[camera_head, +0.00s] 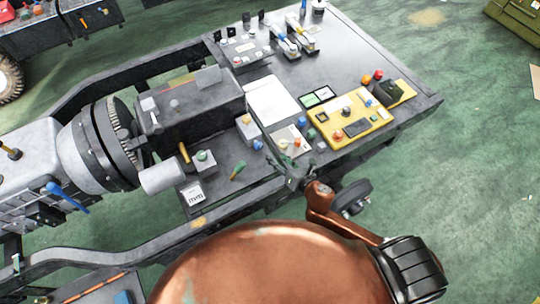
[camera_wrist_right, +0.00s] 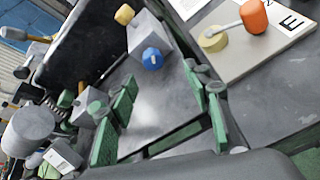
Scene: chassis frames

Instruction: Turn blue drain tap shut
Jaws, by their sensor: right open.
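A small blue knob (camera_head: 258,145), which looks like the drain tap, sits on the side of a small grey block (camera_head: 247,129) on the dark bench. It also shows in the right wrist view (camera_wrist_right: 152,59), facing the camera, with a yellow knob (camera_wrist_right: 124,14) on the same block. My right gripper (camera_head: 270,168) is open and empty. In the right wrist view its green-padded fingers (camera_wrist_right: 163,103) stand apart, with the blue knob beyond the gap and not touched. Whether the tap is turned open or shut cannot be told. My left gripper is not in view.
A grey block with a green knob (camera_head: 203,155) stands to the left, near a grey cylinder (camera_head: 162,177). A white plate with orange and yellow knobs (camera_wrist_right: 255,35) lies to the right. A yellow control panel (camera_head: 350,119) lies farther right. A large grey machine (camera_head: 60,160) fills the left.

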